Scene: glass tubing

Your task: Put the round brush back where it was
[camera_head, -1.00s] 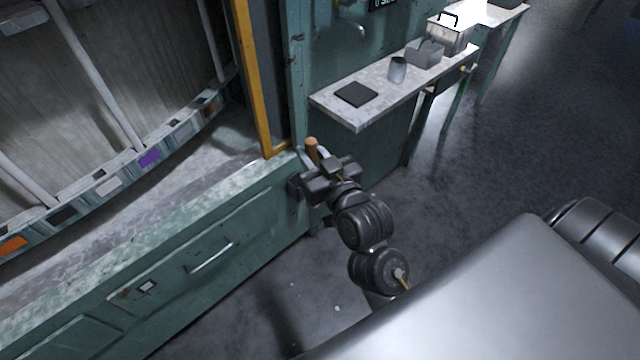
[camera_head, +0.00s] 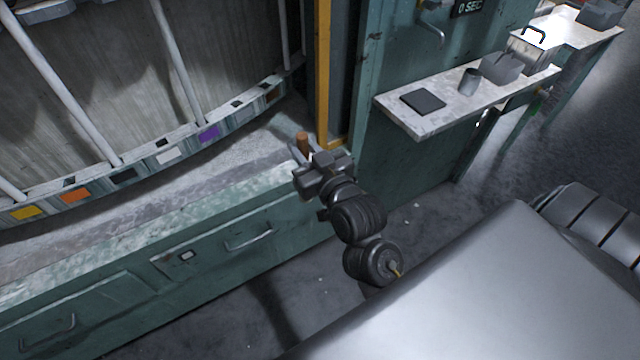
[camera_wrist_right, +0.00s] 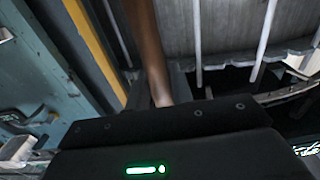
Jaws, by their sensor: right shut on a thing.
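My right gripper (camera_head: 303,153) is shut on the round brush, in front of the teal cabinet near the foot of the yellow post. In the head view only a short brown end of the round brush (camera_head: 302,138) stands up between the fingers. In the right wrist view the brush shows as a long brown handle (camera_wrist_right: 148,50) rising from the jaws (camera_wrist_right: 160,100). Its bristles are not visible in either view. My left gripper is not in view.
A curved rack with white rods and coloured labels (camera_head: 208,134) stands left above a worn ledge (camera_head: 240,165). A yellow post (camera_head: 322,70) rises just behind the gripper. A side shelf (camera_head: 432,122) holds a dark flat pad (camera_head: 422,101), a grey cup (camera_head: 469,82) and boxes.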

